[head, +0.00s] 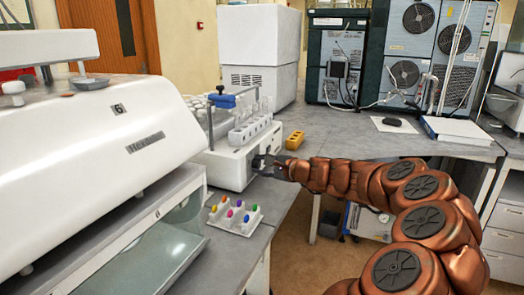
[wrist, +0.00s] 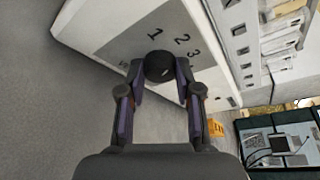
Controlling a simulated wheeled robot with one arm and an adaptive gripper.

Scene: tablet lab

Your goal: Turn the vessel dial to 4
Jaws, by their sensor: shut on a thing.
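The vessel dial (wrist: 158,66) is a round dark knob on a grey panel of the white test unit (head: 228,166). The numbers 1, 2 and 3 show around it in the wrist view, and a smaller mark sits at its left. A small light spot shows on the knob, but I cannot tell for sure which number it points to. My gripper (wrist: 161,80) is shut on the dial, one finger on each side. In the head view my gripper (head: 265,164) is at the unit's front right and hides the dial.
A white tray of coloured pieces (head: 234,216) lies on the bench before the unit. A yellow block (head: 294,140) stands to its right. A large white machine (head: 120,140) fills the left. Glass tubes (head: 262,103) stand upright on the unit. The bench behind is mostly clear.

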